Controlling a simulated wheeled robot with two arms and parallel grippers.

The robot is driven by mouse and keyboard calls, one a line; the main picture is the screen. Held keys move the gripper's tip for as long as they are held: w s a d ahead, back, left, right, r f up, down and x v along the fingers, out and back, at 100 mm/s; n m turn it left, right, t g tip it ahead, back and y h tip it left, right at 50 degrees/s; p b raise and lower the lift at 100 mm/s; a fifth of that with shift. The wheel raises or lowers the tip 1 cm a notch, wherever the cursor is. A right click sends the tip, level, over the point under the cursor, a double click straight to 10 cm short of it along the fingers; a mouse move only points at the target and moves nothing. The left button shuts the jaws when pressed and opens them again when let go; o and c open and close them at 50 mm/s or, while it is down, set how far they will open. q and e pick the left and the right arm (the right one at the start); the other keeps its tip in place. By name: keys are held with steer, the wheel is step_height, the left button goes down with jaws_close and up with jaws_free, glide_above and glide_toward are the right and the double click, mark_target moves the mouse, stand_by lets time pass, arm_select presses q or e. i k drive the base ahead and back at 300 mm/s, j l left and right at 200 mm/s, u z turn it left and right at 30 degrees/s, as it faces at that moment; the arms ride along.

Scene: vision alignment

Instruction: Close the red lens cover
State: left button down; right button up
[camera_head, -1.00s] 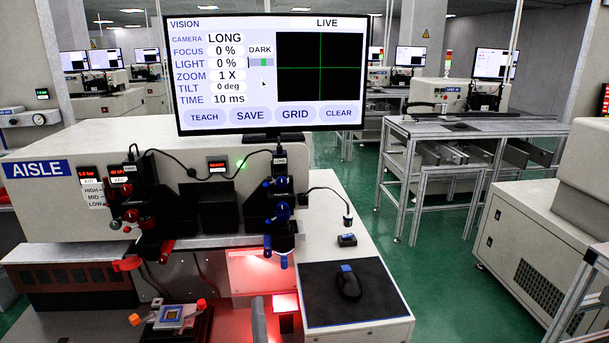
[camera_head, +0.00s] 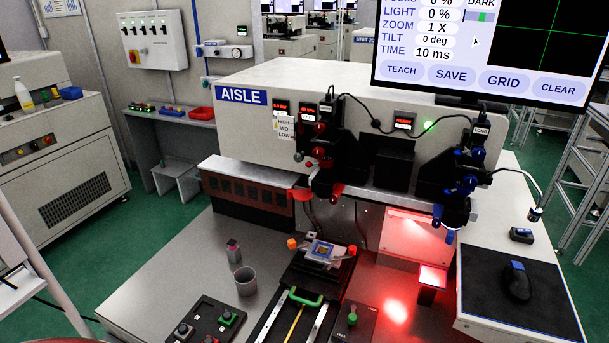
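The red-fitted camera assembly (camera_head: 325,150) hangs on the front of the AISLE machine, left of a similar blue-fitted one. A red flap-like part (camera_head: 301,194) sticks out at its lower left, and another red part (camera_head: 338,190) hangs at its lower end. The flap looks like the red lens cover, swung out to the side, but it is too small to be sure. The lens opening itself cannot be made out. Neither of my grippers shows in the head view.
The blue-fitted camera (camera_head: 465,180) hangs to the right above a red-lit area. Below stand a small stage with orange knobs (camera_head: 322,251), a grey cup (camera_head: 245,281) and a green-handled tray (camera_head: 305,298). The monitor (camera_head: 480,50) overhangs at upper right.

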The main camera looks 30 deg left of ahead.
mark_target(302, 194)
steer(key=j+u, duration=0.1)
steer(key=j, duration=0.75)
steer(key=i+j+u, duration=0.1)
steer(key=j, duration=0.75)
